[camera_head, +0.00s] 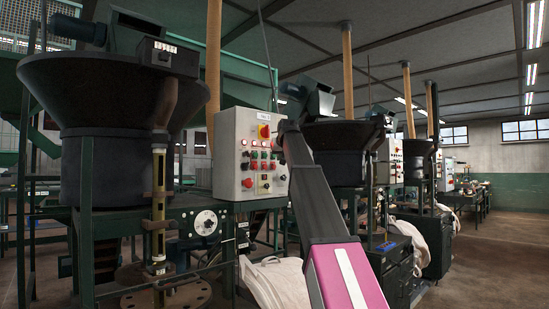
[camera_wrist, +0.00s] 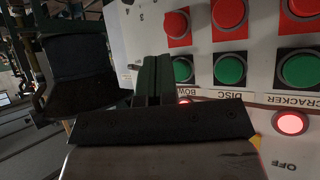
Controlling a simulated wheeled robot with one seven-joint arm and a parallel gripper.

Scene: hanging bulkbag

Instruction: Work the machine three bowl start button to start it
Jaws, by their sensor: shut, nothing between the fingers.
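A grey control panel (camera_head: 236,178) stands mid-picture in the head view, its small top label unreadable. In the wrist view the panel face (camera_wrist: 140,35) appears inverted, with red buttons in one row and green buttons beneath. The green button above the partly hidden BOWL label (camera_wrist: 185,92) is the leftmost green one (camera_wrist: 183,70). My gripper (camera_wrist: 153,62) is shut and empty, its dark fingertips just left of that button in the picture. I cannot tell whether they touch the panel. In the head view my arm reaches the panel's right edge.
DISC (camera_wrist: 224,94) and CRACKER (camera_wrist: 292,100) labels sit beside more green buttons. A lit red lamp (camera_wrist: 290,123) glows below CRACKER. A dark bowl feeder (camera_head: 110,90) stands left of the panel. White bags (camera_head: 272,283) lie below it. Open floor (camera_head: 500,270) lies right.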

